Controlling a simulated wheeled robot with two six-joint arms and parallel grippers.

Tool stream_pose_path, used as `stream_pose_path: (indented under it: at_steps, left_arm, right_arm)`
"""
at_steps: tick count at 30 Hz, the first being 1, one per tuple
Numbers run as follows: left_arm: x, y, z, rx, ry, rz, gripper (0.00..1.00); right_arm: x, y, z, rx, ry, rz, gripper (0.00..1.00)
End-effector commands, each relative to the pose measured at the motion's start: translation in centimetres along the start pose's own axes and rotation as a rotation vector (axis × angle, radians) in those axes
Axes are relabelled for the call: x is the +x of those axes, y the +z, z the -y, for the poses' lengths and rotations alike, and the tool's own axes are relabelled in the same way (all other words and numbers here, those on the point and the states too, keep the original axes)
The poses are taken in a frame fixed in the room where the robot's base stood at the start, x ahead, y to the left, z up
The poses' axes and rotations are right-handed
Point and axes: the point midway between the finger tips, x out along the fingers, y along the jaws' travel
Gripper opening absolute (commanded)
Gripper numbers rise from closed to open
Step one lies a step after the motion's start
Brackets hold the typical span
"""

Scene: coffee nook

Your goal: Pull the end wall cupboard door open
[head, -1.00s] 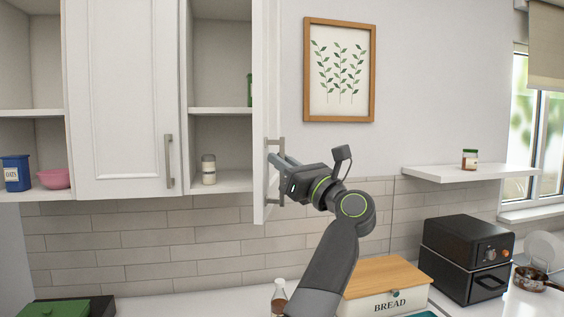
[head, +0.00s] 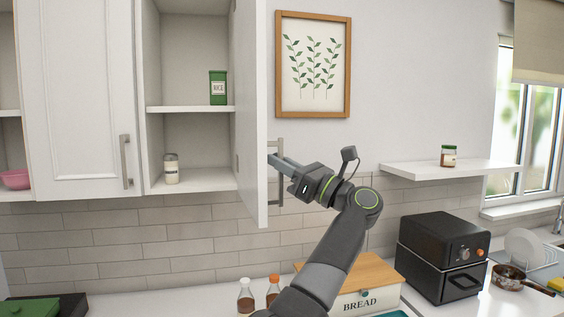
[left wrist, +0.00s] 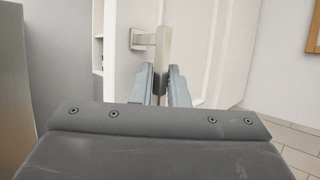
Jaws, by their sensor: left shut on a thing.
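The end wall cupboard door (head: 249,120) stands swung well out from the cupboard (head: 190,55), seen nearly edge-on in the head view. Its metal bar handle (head: 281,188) is on the door's outer face, to the right. My left gripper (head: 275,161) reaches the handle from the right and is shut on it. In the left wrist view the handle (left wrist: 164,42) runs between the two fingers (left wrist: 163,88), with the white door face (left wrist: 205,50) behind. My right gripper is not in view.
A green tin (head: 218,87) and a small jar (head: 171,169) stand on the cupboard shelves. A closed door (head: 80,95) is at its left. Below are bottles (head: 246,296), a bread box (head: 365,300) and a black oven (head: 440,255). A wall shelf (head: 450,168) is at right.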

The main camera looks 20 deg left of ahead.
Motion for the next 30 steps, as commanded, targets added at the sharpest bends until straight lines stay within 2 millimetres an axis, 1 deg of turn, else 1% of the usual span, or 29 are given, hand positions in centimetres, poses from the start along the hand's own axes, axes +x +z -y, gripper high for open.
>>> stream_pose_path:
  at_steps: [1, 10, 11, 12, 15, 22, 25, 28, 30]
  left_arm:
    - [-0.1, -0.2, 0.1, 0.005, 0.001, -0.004, 0.00]
    - [0.0, -0.2, 0.0, 0.005, 0.002, -0.004, 0.00]
    - [0.0, -0.2, 0.0, 0.005, 0.002, -0.004, 0.15]
    - [0.0, -0.2, 0.0, 0.004, 0.002, -0.004, 0.20]
    - [0.0, -0.2, 0.0, 0.003, 0.002, -0.003, 0.32]
    - [0.0, -0.1, 0.0, 0.001, 0.001, -0.001, 0.32]
    - [-0.4, -0.1, 0.0, 0.001, 0.001, -0.001, 0.32]
    - [-1.5, -0.3, 0.1, 0.001, -0.001, -0.002, 0.32]
    - [-2.8, -0.4, 0.1, 0.001, -0.002, 0.000, 0.32]
  right_arm:
    - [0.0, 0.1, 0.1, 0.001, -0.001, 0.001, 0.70]
    - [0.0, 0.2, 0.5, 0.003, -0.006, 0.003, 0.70]
    - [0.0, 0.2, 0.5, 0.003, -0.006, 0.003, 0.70]
    - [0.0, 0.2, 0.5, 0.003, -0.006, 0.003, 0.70]
    - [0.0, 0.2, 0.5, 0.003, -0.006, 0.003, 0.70]
    - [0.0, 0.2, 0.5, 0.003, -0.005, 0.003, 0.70]
    - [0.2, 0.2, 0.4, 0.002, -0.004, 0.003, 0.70]
    - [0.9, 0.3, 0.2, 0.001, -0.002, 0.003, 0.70]
    - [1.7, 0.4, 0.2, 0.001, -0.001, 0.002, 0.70]
